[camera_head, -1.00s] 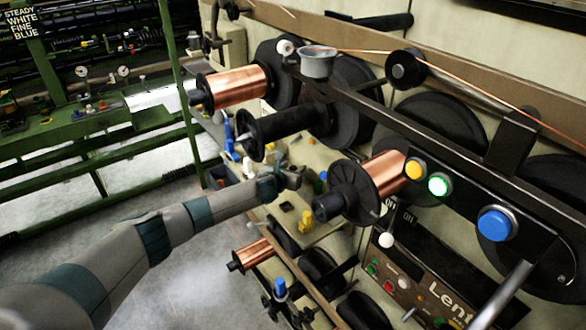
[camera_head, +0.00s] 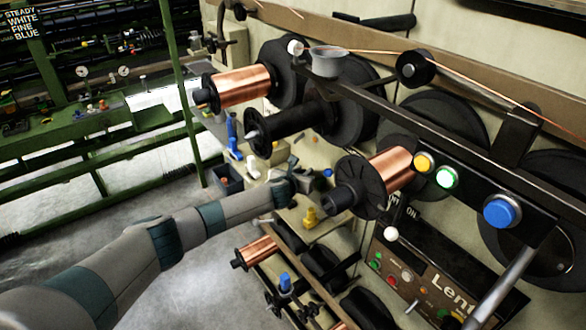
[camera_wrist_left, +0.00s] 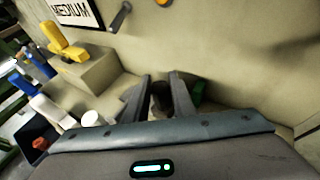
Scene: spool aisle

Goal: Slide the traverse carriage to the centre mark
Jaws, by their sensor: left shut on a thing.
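My left gripper (camera_head: 300,174) reaches in from the left to the bench below the spools. In the left wrist view its two fingers (camera_wrist_left: 162,98) are closed around a dark, short cylindrical thing (camera_wrist_left: 162,97); what it belongs to is hard to tell. I cannot make out with certainty which part is the traverse carriage or where the centre mark is. A grey cup-like part (camera_head: 326,62) with a white knob (camera_head: 295,47) sits by the dark bar above the spools, and a copper wire runs past it. My right gripper is not in view.
Copper spools (camera_head: 240,86) and a bare black spool (camera_head: 285,128) jut toward me above my left arm. Another copper spool (camera_head: 257,252) is below it. Yellow, green and blue buttons (camera_head: 498,211) line the bar at right. The wrist view shows a yellow-handled part (camera_wrist_left: 62,42).

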